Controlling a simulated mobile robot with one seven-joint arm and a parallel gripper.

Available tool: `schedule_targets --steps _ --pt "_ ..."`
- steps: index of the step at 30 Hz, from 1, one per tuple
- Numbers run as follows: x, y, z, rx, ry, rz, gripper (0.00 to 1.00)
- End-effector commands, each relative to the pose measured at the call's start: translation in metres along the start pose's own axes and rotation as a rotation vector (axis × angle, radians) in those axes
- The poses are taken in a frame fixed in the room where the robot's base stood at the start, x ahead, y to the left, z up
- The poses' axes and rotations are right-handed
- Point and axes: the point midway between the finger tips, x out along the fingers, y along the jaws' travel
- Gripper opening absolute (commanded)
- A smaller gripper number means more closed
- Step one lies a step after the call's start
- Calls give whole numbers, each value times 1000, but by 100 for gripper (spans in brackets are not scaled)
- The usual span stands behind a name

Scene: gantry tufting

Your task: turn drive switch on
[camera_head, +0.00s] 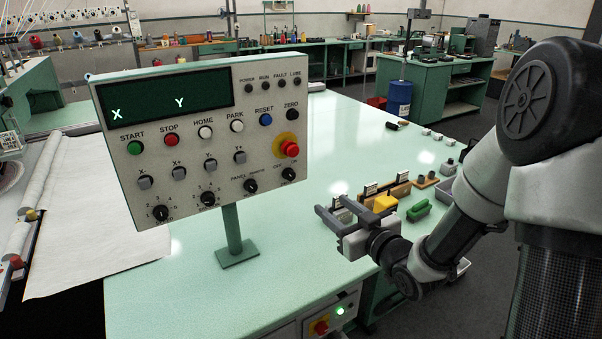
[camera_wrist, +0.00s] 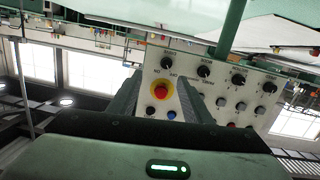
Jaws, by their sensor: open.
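The control panel (camera_head: 215,140) stands on a green post on the table, with its dark display showing X and Y. At its lower right is a black knob (camera_head: 288,174) with OFF and ON marks, which looks like the drive switch. Its exact pointer angle is too small to tell. The wrist view shows the panel upside down, with this knob (camera_wrist: 166,63) beyond the red emergency stop (camera_wrist: 161,91). My gripper (camera_head: 331,212) is open and empty, right of the panel and apart from it, its fingers pointing left toward the panel.
Beside the OFF/ON knob is a PANEL/REMOTE knob (camera_head: 250,186); the red emergency stop (camera_head: 289,148) sits above. A box with a lit green lamp (camera_head: 340,310) is below the table edge.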

Motion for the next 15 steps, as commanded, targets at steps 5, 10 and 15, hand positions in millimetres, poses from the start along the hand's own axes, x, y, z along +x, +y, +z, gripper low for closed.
schedule_targets --steps 5,10,15 --pt "2 -12 6 58 110 -47 45" --pt "18 -14 1 61 125 -55 45" --pt "52 -16 -3 61 125 -54 45"
